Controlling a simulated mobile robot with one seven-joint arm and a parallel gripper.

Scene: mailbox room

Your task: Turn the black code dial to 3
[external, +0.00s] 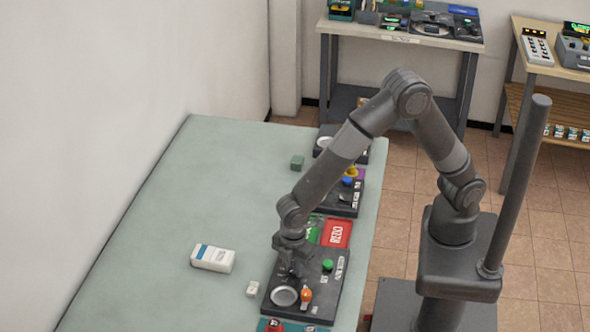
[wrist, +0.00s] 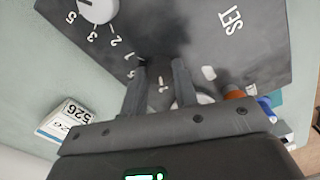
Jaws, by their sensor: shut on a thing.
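My gripper (external: 292,268) reaches down over the dark control panel (external: 338,290) on the green table. In the wrist view my two gripper fingers (wrist: 160,75) are closed in around a dark part of the panel (wrist: 262,30), at the black code dial (wrist: 160,68). The dial is dark against dark and mostly hidden, so I cannot read its setting. White numerals (wrist: 115,40) show on the panel near the fingers. In the external view my gripper covers the dial.
The table's far left is clear.

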